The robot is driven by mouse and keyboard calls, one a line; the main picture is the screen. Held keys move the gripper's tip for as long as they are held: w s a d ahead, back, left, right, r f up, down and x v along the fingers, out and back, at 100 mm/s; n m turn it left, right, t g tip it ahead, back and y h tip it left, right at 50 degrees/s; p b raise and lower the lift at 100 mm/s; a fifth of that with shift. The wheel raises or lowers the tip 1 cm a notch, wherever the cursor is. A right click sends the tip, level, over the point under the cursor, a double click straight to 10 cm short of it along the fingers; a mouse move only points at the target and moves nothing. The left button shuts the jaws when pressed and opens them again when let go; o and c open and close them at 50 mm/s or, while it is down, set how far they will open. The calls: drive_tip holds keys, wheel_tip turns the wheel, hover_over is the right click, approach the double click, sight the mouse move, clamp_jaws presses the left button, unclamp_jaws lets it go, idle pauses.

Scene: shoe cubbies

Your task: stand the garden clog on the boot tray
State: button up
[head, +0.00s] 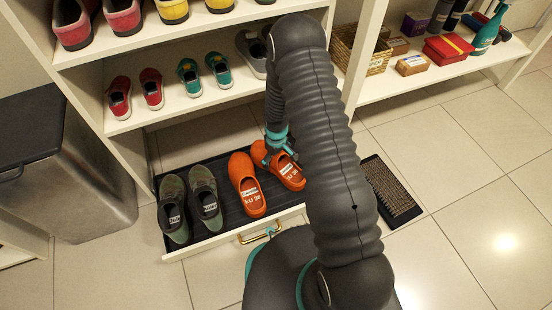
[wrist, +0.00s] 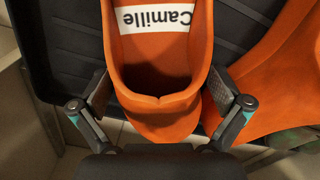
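Two orange clogs with white labels lie side by side on the black boot tray (head: 227,178). My gripper (head: 276,143) is at the back end of the right clog (head: 291,176), partly hidden by my arm.
A pair of dark green shoes (head: 190,208) stands at the tray's left end. Shelves with red, teal and yellow shoes rise behind. A metal bin (head: 92,185) is at left, a bristled mat (head: 391,190) at right. The tiled floor right of the mat is clear.

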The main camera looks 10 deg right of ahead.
drive_tip(key=shift+r, duration=0.15)
wheel_tip(320, 180, up, 12)
drive_tip(key=shift+f+p, duration=0.1)
drive_tip(key=shift+p, duration=1)
drive_tip(key=s+d+r+m+t, duration=0.15)
drive_tip(key=s+r, duration=0.25)
drive_tip(key=r, duration=1)
drive_tip(key=s+r+m+t, duration=0.15)
drive_tip(key=s+r, duration=0.25)
drive_tip(key=r, duration=1)
drive_tip(key=s+d+r+m+t, duration=0.1)
drive_tip(key=s+r, duration=0.4)
drive_tip(key=s, duration=0.5)
drive_tip(key=s+r+m+t, duration=0.1)
drive_tip(key=s+r+m, duration=0.1)
drive_tip(key=s+r, duration=0.4)
drive_tip(key=s, duration=0.3)
drive_tip(key=shift+s+d+r+m+t, duration=0.3)
drive_tip(key=shift+s+d+m, duration=0.05)
drive_tip(key=shift+s+m, duration=0.05)
